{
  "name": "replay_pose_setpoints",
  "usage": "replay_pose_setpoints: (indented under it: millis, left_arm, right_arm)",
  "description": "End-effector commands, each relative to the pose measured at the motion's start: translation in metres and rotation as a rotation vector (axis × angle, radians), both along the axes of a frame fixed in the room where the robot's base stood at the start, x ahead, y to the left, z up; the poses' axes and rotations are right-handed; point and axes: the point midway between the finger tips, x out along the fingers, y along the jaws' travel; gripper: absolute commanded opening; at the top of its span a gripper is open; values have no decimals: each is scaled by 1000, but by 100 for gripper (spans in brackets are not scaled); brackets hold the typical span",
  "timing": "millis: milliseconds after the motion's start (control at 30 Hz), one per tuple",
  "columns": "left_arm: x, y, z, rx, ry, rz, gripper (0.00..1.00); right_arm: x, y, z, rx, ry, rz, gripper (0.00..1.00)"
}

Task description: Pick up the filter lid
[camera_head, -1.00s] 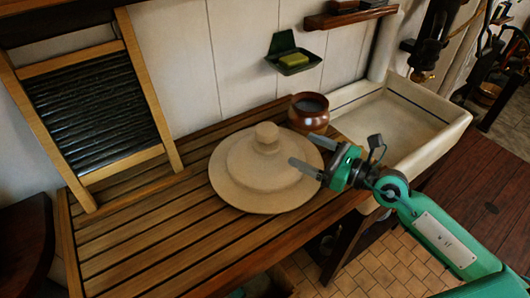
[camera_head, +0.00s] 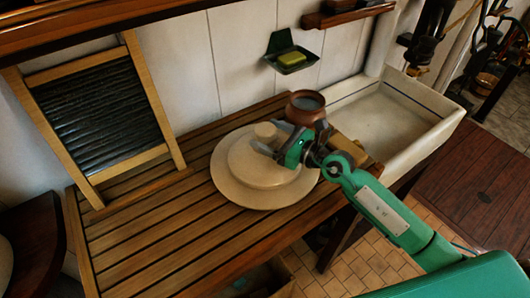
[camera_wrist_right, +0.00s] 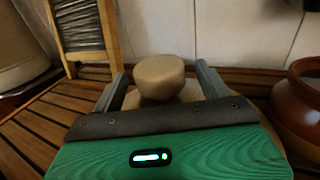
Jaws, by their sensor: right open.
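The filter lid (camera_head: 238,183) is a wide, round, beige disc with a raised middle and a short knob (camera_head: 265,132) on top. It lies on the slatted wooden drainboard. My right gripper (camera_head: 268,143) is open at the knob. In the right wrist view the knob (camera_wrist_right: 158,76) shows between the two fingers, and whether they touch it I cannot tell. Part of the lid's right side is hidden behind the gripper. My left gripper is not in view.
A brown pot (camera_head: 305,108) stands just behind my right gripper and also shows in the right wrist view (camera_wrist_right: 300,105). A washboard (camera_head: 95,118) leans at the left. A white sink (camera_head: 385,120) is at the right. The front slats (camera_head: 170,255) are clear.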

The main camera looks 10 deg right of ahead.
Motion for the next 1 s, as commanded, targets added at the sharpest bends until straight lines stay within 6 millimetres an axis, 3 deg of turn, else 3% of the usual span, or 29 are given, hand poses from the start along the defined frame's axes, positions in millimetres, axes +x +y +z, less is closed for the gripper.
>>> replay_pose_setpoints:
  millis: [133,500,1000]
  left_arm:
    - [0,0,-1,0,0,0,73]
    - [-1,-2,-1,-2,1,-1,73]
    - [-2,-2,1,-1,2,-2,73]
  right_arm:
    - [0,0,0,0,0,0,75]
    - [0,0,0,0,0,0,2]
    - [0,0,9,4,-8,-1,0]
